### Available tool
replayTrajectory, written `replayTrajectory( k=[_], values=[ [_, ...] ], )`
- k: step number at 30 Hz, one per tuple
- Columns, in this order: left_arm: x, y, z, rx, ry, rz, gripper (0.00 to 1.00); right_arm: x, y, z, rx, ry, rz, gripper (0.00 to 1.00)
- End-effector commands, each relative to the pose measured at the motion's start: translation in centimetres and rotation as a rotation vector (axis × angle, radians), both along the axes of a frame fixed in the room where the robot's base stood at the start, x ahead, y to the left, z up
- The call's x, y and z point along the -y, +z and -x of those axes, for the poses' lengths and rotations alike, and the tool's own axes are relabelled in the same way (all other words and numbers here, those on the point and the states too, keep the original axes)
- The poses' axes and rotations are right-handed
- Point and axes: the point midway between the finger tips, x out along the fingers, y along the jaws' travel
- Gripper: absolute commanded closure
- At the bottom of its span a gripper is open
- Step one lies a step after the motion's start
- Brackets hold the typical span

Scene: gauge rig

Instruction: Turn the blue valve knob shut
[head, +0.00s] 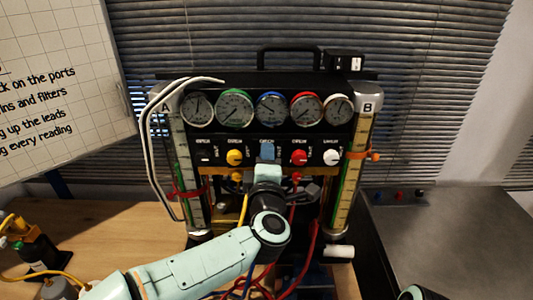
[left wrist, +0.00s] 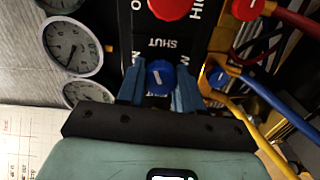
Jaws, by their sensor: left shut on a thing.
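The blue valve knob (left wrist: 160,77) sits on the black panel of the gauge rig, with a pale mark on its face. The word SHUT is printed upside down beside it in the left wrist view. My left gripper (left wrist: 160,90) has its blue fingers on both sides of the knob and is shut on it. In the head view my left gripper (head: 267,152) reaches the middle of the knob row and hides the blue knob. My right gripper does not show.
A yellow knob (head: 235,157), red knob (head: 299,157) and white knob (head: 332,157) flank my gripper closely. Gauges (head: 234,107) sit above. Red hoses (head: 314,240) hang below. A grey surface (head: 440,235) at right is largely clear.

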Motion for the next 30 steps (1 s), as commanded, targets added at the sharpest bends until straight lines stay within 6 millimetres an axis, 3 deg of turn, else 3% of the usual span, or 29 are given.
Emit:
replayTrajectory(
  k=[15, 30],
  values=[
    [0.1, 0.2, 0.0, 0.002, -0.002, -0.342, 0.95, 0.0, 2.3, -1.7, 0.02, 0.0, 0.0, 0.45],
    [0.1, 0.0, 0.0, 0.001, -0.001, -0.406, 0.95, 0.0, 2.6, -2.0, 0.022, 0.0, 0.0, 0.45]
  ],
)
